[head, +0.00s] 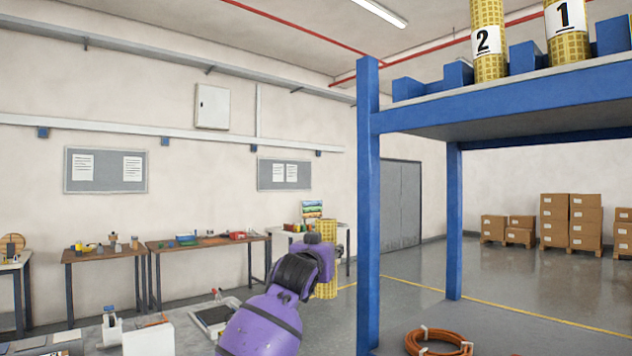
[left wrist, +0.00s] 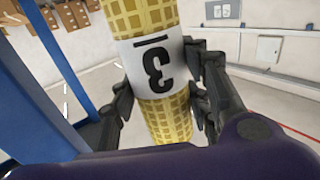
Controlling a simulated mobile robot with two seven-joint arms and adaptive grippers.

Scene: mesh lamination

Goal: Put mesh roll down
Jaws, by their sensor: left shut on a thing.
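A yellow mesh roll with a white label marked 3 (left wrist: 157,65) fills the middle of the left wrist view, where the picture is upside down. My left gripper (left wrist: 160,95) is shut on this roll, with black fingers on both sides of it. In the head view the roll (head: 326,232) shows behind my purple left arm, standing about upright, and the gripper is mostly hidden there. Two more mesh rolls, marked 2 (head: 488,38) and 1 (head: 566,30), stand on top of the blue rack (head: 470,120). My right gripper is not in view.
Blue blocks (head: 458,74) sit along the rack's upper shelf. An orange coil (head: 438,342) lies low at the rack. Workbenches (head: 205,243) with small items line the back wall. Stacked cardboard boxes (head: 570,222) stand at the right. The floor between is clear.

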